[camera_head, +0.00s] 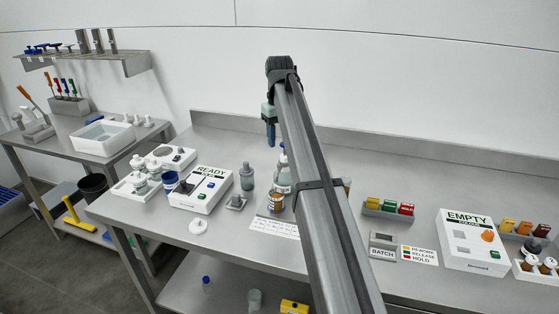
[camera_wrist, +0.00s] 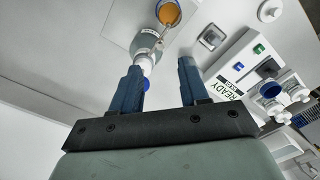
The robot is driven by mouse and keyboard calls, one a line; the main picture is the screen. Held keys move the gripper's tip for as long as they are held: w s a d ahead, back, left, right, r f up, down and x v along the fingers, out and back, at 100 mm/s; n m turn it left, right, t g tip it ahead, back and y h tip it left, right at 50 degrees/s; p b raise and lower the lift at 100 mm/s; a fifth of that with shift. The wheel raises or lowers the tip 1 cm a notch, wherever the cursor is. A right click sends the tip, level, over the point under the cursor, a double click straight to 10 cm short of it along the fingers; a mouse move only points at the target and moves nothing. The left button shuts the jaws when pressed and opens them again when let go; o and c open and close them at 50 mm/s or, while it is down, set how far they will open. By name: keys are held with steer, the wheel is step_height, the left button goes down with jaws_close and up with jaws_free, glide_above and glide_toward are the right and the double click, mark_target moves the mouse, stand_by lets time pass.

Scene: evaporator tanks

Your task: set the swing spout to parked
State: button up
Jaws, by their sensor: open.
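No part that I can clearly make out as the swing spout shows in either view; my arm hides the middle of the bench in the head view. My gripper (camera_head: 270,134) is above the back of the bench, with its blue fingers pointing down. In the wrist view, my gripper (camera_wrist: 160,70) is open, with a clear gap between the fingers. A pale bottle (camera_wrist: 150,44) with a white neck shows beyond the gap, partly behind the left finger. It is partly hidden by my arm in the head view (camera_head: 282,178).
A READY box (camera_head: 201,190) stands left of the bottle, with a grey bottle (camera_head: 247,177) beside it. An amber container (camera_head: 276,203) is near my arm. An EMPTY box (camera_head: 474,242) and colored bins (camera_head: 389,208) are at right. The back left of the bench is clear.

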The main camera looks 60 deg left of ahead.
mark_target(280, 170)
step_height(280, 170, down, 8)
steer(key=shift+f, duration=0.2)
steer(key=shift+c, duration=0.2)
jaws_close()
stand_by(0.4)
